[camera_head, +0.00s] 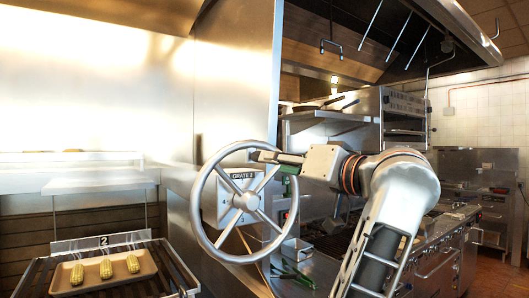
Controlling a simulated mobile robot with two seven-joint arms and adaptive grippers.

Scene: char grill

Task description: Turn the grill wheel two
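The grill wheel (204,176) is a large silver spoked handwheel in the middle of the camera_head view. A plate reading "GRATE 2" (244,175) sits behind its upper spokes. My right arm comes in from the lower right. Its gripper (264,156) is at the upper right of the wheel rim, with the fingers pointing left across the rim. The fingers overlap the rim, and I cannot tell whether they are closed on it. My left gripper is out of view.
A tall steel panel (235,80) rises behind the wheel. Green items (291,275) lie on the counter below right. Stoves line the right side.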

